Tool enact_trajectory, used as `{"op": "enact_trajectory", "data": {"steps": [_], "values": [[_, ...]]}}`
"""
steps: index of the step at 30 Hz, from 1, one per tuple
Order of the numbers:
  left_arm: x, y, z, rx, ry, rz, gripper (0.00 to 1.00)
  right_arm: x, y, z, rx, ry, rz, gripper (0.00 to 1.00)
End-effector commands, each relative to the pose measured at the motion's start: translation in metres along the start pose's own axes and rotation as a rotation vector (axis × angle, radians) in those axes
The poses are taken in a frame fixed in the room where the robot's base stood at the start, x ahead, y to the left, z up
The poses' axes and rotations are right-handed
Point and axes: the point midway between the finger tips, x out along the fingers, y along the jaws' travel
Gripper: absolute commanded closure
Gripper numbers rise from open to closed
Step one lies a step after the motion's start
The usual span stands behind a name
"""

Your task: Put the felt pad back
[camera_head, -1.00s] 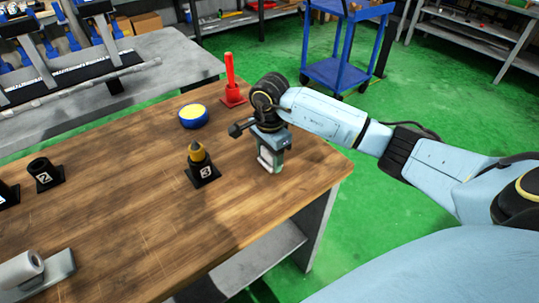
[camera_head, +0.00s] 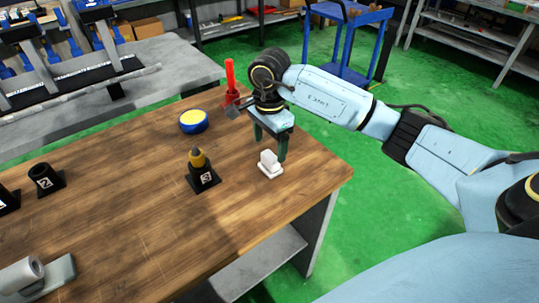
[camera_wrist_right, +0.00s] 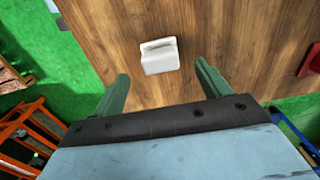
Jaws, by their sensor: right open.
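The white block that I take for the felt pad (camera_head: 270,164) stands on the wooden table near its right edge, with a raised ridge on top. It also shows in the right wrist view (camera_wrist_right: 159,56), between and beyond the fingertips, resting on bare wood. My right gripper (camera_head: 270,149) is open just above and behind it, fingers pointing down. In the right wrist view the two green fingers (camera_wrist_right: 160,71) are spread wide with nothing between them. My left gripper is not in view.
A black holder with a yellow-tipped piece (camera_head: 203,177) stands left of the pad. A black socket (camera_head: 45,178) is at left. The front middle of the wooden table (camera_head: 130,230) is clear.

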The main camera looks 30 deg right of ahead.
Motion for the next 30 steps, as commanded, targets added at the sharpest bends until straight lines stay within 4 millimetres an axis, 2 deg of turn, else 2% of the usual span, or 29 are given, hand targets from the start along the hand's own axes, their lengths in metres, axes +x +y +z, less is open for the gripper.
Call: {"op": "enact_trajectory", "data": {"steps": [1,3,9,20,30], "values": [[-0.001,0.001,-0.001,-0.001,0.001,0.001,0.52,-0.013,-0.001,-0.001,0.001,0.002,-0.004,0.24],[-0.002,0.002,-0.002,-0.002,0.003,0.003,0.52,-0.025,-0.001,0.000,0.000,0.002,-0.003,0.24],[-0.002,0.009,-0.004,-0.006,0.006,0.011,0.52,-0.048,0.000,0.000,0.001,0.001,0.000,0.24],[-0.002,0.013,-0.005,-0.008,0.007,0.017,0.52,-0.052,0.000,0.000,0.001,0.000,0.001,0.24],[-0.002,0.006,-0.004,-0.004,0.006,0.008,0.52,-0.052,0.000,0.000,0.001,0.000,0.002,0.24]]}}
